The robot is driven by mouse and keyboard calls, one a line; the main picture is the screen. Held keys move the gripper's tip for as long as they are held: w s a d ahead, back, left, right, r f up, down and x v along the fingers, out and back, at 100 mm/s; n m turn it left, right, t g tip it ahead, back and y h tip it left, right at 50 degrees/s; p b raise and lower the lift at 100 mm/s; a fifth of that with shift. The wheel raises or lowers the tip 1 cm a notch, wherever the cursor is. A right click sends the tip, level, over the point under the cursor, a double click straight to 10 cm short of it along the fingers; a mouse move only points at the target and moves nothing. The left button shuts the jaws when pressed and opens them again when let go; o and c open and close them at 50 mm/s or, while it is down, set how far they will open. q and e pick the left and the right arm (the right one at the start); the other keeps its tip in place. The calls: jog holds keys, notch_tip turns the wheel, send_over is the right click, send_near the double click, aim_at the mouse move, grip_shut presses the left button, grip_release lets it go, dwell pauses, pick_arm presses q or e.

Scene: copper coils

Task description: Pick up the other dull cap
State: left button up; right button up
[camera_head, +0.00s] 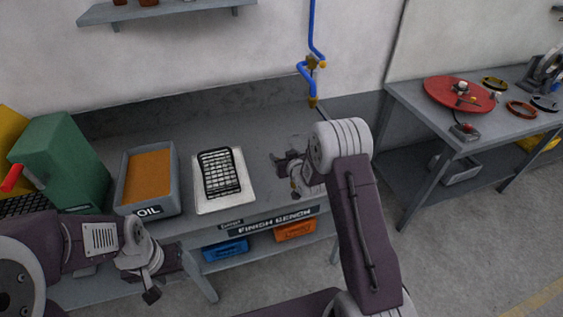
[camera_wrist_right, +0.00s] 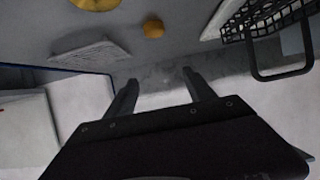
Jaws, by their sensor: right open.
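No thing in view can be surely told as the dull cap. In the right wrist view a small orange-brown round thing (camera_wrist_right: 153,27) lies on the grey surface, beyond my fingers and apart from them. A yellow thing (camera_wrist_right: 95,4) is cut off by the top edge. My right gripper (camera_wrist_right: 158,90) is open with nothing between its fingers. In the head view the right gripper (camera_head: 284,170) is over the bench, right of the white tray, and hides what is beneath. My left gripper (camera_head: 162,274) hangs at the bench's front edge; its jaw gap is unclear.
A black wire rack (camera_head: 219,172) sits on a white tray (camera_head: 243,200). An oil bin (camera_head: 172,196) with orange-brown contents and a green machine (camera_head: 62,160) stand left. A blue pipe (camera_head: 312,35) hangs behind. The right-hand table (camera_head: 403,97) holds a red disc (camera_head: 445,90) and rings.

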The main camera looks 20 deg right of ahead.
jog(key=shift+g, duration=0.4)
jog(key=f, duration=0.2)
jog(key=s+f, duration=0.1)
jog(key=f, duration=0.2)
jog(key=shift+s+d+b, duration=0.1)
jog(key=shift+b, duration=0.3)
jog(key=shift+a, duration=0.2)
jog(key=x, duration=0.3)
jog(key=shift+w+d+f, duration=0.15)
jog(key=shift+w+d, duration=0.1)
jog(key=shift+d, duration=0.1)
jog(key=shift+w+a+f+p, duration=0.1)
jog(key=shift+w+a+p, duration=0.15)
jog(key=shift+w+p, duration=0.05)
jog(key=x, duration=0.5)
jog(key=shift+a, duration=0.15)
jog(key=shift+s, duration=0.1)
grip_shut()
